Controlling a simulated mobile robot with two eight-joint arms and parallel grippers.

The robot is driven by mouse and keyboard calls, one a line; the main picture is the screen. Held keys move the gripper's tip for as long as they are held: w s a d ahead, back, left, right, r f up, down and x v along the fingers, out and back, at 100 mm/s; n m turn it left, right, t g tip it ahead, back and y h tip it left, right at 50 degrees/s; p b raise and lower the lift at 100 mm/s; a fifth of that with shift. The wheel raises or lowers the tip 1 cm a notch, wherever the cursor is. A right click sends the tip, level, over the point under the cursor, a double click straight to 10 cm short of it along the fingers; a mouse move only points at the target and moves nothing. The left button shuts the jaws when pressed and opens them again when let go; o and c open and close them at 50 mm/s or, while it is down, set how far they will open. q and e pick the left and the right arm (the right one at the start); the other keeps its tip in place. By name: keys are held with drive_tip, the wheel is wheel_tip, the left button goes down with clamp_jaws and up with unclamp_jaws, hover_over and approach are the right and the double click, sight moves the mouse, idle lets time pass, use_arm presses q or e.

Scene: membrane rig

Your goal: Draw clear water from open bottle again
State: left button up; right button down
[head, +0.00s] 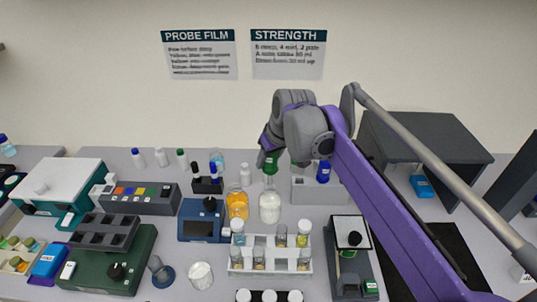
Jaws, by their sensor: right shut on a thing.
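A clear bottle with pale contents (270,207) stands at the middle of the bench, beside a bottle of orange liquid (237,205). My right gripper (269,152) is above the pale bottle, pointing down, and is shut on a green item (270,165). The green item is directly over the bottle's neck. I cannot tell whether its lower end is inside the neck or only above it. The gripper's fingers are mostly hidden by the wrist. My left gripper is not in view.
A white rack (270,262) with several capped vials stands in front of the bottles. A blue device (203,220) is on their left and a balance-like device (353,257) on the right. My purple right arm crosses over the right side. Small capped bottles line the back.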

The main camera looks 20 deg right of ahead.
sight(269, 181)
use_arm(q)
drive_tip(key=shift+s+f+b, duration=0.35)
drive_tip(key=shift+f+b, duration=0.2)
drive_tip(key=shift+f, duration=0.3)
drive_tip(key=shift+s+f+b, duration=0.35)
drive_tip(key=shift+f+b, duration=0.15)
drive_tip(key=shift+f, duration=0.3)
use_arm(e)
drive_tip(key=shift+f, duration=2.75)
drive_tip(key=c, duration=0.9)
unclamp_jaws()
drive_tip(key=shift+c, duration=0.2)
clamp_jaws()
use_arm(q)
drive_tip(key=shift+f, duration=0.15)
use_arm(e)
drive_tip(key=shift+f, duration=0.25)
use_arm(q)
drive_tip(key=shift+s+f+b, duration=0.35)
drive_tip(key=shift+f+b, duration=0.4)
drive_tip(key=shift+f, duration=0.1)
use_arm(e)
wheel_tip(269, 181, down, 3)
drive_tip(key=shift+s, duration=0.1)
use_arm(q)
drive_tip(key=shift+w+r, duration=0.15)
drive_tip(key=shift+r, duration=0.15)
use_arm(e)
drive_tip(key=shift+r, duration=0.35)
